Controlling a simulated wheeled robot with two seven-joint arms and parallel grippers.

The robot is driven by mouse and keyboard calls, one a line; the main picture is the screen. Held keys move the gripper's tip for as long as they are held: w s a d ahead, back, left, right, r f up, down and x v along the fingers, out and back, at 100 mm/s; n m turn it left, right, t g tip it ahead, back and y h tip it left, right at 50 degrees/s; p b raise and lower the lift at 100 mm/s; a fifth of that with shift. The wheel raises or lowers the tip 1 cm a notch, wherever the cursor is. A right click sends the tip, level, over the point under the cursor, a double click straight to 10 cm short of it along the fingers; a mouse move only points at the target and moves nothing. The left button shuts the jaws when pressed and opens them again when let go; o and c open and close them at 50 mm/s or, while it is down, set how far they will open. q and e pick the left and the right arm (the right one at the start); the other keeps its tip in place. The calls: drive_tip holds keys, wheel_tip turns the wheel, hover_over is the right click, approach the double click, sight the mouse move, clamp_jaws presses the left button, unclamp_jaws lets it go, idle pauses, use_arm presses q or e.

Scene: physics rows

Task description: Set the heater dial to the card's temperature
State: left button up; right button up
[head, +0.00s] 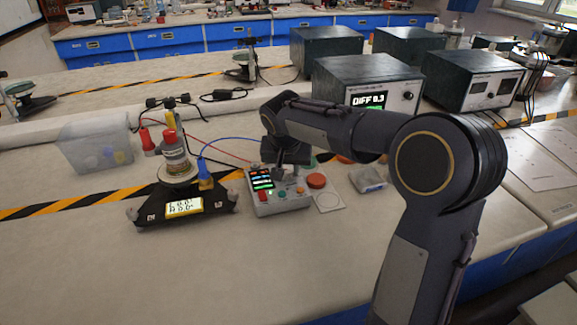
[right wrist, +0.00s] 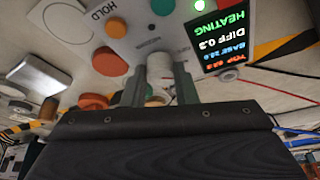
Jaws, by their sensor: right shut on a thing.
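The control box (head: 290,208) stands on the bench, with a lit screen (head: 262,179), a red button and an orange knob. My right gripper (head: 283,178) points down over it. In the right wrist view its two fingers are shut around a pale round dial (right wrist: 160,66) on the box face. The screen there (right wrist: 222,38) reads HEATING, DIFF 0.3, then base and top lines too small to read surely. A yellow-edged card or readout (head: 184,207) sits on the front of a black stand (head: 150,208); its figures are unclear. My left gripper is not in view.
A clear bin (head: 95,145) is at left.

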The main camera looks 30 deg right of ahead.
drive_tip(key=m, duration=0.2)
drive_tip(key=m+g+h+p, duration=0.1)
drive_tip(key=m, duration=0.2)
drive_tip(key=shift+w+a+r+m+g+h, duration=0.1)
drive_tip(key=shift+w+m+g+h, duration=0.05)
drive_tip(key=shift+m+g+h, duration=0.15)
drive_tip(key=m+g+p, duration=0.1)
drive_tip(key=m+p, duration=0.1)
drive_tip(key=m, duration=0.2)
drive_tip(key=shift+w+g, duration=0.1)
drive_tip(key=shift+g, duration=0.3)
drive_tip(key=m+g+p, duration=0.1)
drive_tip(key=m+p, duration=0.1)
drive_tip(key=m, duration=0.1)
drive_tip(key=m+g+p, duration=0.1)
drive_tip(key=m+p, duration=0.1)
drive_tip(key=m, duration=0.1)
drive_tip(key=shift+w+r, duration=0.1)
drive_tip(key=shift+w+m+g+y+p, duration=0.1)
drive_tip(key=shift+m+g+y+p, duration=0.25)
drive_tip(key=shift+m+p, duration=0.6)
drive_tip(key=shift+m+g+y+p, duration=0.15)
drive_tip(key=shift+m+g+p, duration=0.4)
drive_tip(key=shift+m, duration=0.7)
drive_tip(key=shift+f, duration=0.2)
drive_tip(key=o, duration=1)
